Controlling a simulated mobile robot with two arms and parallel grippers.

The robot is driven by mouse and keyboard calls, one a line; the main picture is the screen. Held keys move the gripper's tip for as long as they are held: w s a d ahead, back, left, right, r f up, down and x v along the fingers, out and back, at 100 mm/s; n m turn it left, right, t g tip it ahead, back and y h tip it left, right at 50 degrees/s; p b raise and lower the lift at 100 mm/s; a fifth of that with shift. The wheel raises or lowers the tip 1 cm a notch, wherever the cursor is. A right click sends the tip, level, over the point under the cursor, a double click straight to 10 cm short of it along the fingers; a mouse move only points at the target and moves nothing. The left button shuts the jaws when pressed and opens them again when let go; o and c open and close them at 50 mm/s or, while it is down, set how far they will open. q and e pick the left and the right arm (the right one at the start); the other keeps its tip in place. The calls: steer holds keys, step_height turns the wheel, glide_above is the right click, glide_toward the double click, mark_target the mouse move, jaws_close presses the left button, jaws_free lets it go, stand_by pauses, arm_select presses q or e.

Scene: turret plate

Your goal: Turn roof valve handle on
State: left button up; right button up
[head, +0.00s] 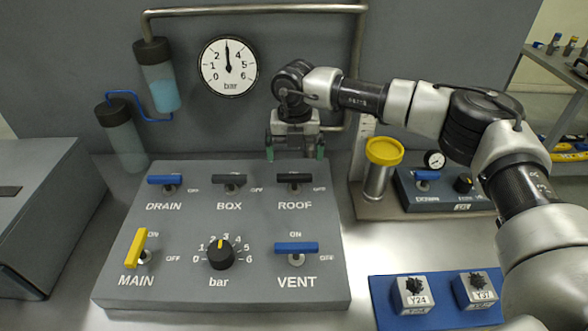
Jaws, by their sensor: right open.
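The roof valve handle (295,178) is a black bar on the grey panel (190,292), at the right end of the top row. It lies crosswise, level with the OFF mark at its right, above the ROOF label. My right gripper (295,152) is open, pointing down, with green fingertips spread wide. In the picture it is just above and behind the roof handle; I see no contact, and its exact height is hard to tell. My left gripper is out of view.
The black box handle (229,179) is close to the left. The blue drain handle (167,180), yellow main handle (136,248), bar knob (221,254) and blue vent handle (296,247) share the panel. A yellow-capped cylinder (378,176) stands right. A gauge (228,67) hangs behind.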

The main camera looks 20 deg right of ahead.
mark_target(294, 175)
step_height(294, 175, down, 7)
steer(key=shift+r+p, duration=0.15)
steer(key=shift+p, duration=0.5)
